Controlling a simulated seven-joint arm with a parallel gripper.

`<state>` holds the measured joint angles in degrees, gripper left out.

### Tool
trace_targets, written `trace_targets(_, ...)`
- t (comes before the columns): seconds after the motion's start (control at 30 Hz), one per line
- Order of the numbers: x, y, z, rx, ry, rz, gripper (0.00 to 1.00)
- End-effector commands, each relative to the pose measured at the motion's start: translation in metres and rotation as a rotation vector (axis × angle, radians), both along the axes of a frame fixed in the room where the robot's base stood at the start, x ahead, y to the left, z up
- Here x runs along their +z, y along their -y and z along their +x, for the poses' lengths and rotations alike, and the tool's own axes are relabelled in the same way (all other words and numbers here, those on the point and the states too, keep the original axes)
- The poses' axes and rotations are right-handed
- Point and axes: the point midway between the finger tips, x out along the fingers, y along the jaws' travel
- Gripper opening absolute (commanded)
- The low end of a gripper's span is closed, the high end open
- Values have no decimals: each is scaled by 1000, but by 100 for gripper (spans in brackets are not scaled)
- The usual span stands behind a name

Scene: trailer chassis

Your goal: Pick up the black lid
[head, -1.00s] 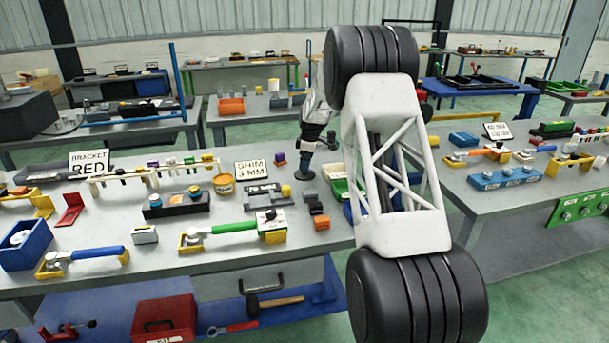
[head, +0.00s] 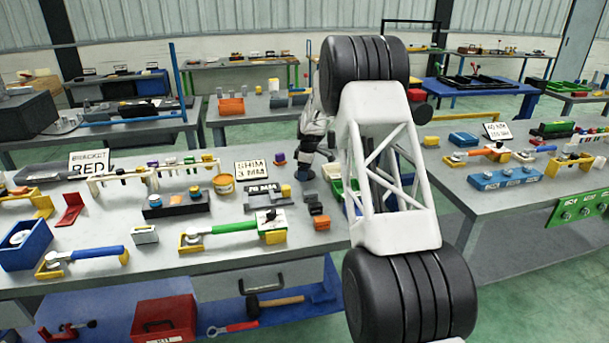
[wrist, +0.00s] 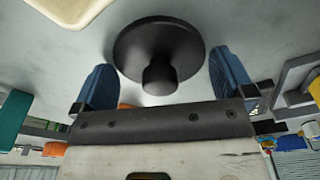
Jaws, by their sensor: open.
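The black lid (wrist: 185,40) lies on the grey tabletop in the wrist view, a round dark disc with a knob (wrist: 158,78) at its centre. My gripper (wrist: 160,75) is open, with one blue finger on either side of the knob. The fingers look apart from the knob, and nothing is held. The height of the fingertips over the lid is hard to judge. In the head view, my gripper (head: 308,158) is small and partly hidden near the table's right part, and I cannot make out the lid clearly there.
The grey workbench (head: 215,262) carries many tools and blocks. A purple-topped piece (head: 278,158) and a sign (head: 257,170) stand near my gripper.

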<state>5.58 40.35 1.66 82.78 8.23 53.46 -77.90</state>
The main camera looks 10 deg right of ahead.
Motion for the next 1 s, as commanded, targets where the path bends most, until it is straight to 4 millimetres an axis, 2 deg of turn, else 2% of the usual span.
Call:
trace_targets(0.07,0,0,0,0,0,0,100)
trace_targets(0.3,0,0,0,0,0,0,67)
trace_targets(0.67,5,0,0,0,1,0,67)
trace_targets(0.87,22,0,0,0,1,0,67)
trace_targets(1.0,43,0,1,0,3,0,67)
